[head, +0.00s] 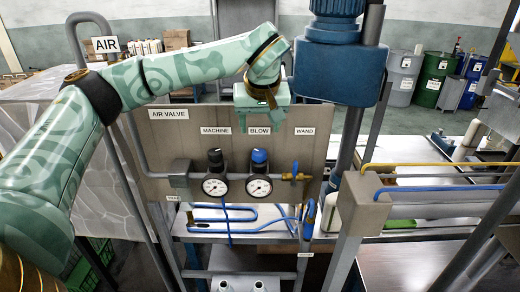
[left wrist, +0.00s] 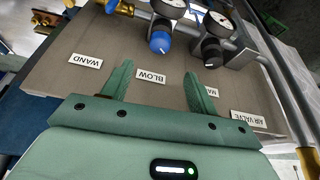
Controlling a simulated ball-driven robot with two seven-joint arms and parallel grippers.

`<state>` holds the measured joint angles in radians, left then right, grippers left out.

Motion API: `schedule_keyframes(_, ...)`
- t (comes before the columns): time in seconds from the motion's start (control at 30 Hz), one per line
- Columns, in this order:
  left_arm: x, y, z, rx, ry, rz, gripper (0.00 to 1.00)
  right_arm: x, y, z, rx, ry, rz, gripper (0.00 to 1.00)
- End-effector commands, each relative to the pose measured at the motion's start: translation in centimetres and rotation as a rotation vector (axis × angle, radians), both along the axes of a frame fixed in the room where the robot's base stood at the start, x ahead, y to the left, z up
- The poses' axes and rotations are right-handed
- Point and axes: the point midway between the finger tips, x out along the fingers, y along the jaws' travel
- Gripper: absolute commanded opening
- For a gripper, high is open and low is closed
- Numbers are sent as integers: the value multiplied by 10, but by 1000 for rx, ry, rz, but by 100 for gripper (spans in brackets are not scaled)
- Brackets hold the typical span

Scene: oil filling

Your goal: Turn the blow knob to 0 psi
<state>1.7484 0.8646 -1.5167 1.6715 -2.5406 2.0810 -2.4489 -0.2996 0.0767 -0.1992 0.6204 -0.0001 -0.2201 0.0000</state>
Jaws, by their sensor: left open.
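The blow knob (head: 260,156) is a blue cap above a round white gauge (head: 259,187), under the BLOW label on the grey air valve panel (head: 160,135). My left gripper (head: 268,100) is in front of the panel's top edge, above the BLOW label and the knob. In the left wrist view, its two green fingers (left wrist: 158,85) are spread apart with nothing between them. The blue knob (left wrist: 160,42) lies beyond the fingertips, roughly in line with the gap, and is not touched. My right gripper is not clearly visible.
The black machine knob (head: 215,156) with its own gauge (head: 214,186) stands close to the left of the blow knob. A brass wand valve (head: 295,175) is to its right. Blue hoses run below.

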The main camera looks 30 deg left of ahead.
Motion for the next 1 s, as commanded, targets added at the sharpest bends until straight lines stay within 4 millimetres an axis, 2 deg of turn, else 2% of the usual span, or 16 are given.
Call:
schedule_keyframes(0.03,4,3,-14,-1,5,1,59,0,2,-1,2,1,0,34)
schedule_keyframes(0.2,16,12,-54,-2,5,0,59,0,3,-2,4,1,0,34)
schedule_keyframes(0.4,28,20,-85,-3,2,1,59,-1,1,-2,1,2,2,34)
schedule_keyframes(0.6,32,23,-96,-3,-1,-1,59,-1,-2,-2,-2,2,3,34)
schedule_keyframes(0.83,32,23,-97,-2,-2,-1,59,-1,-4,-2,-5,2,2,34)
schedule_keyframes(0.87,32,23,-97,-3,-1,-1,56,-1,-4,-2,-5,2,2,34)
schedule_keyframes(1.0,32,23,-97,-3,-1,-1,17,-1,-4,-2,-5,2,2,34)
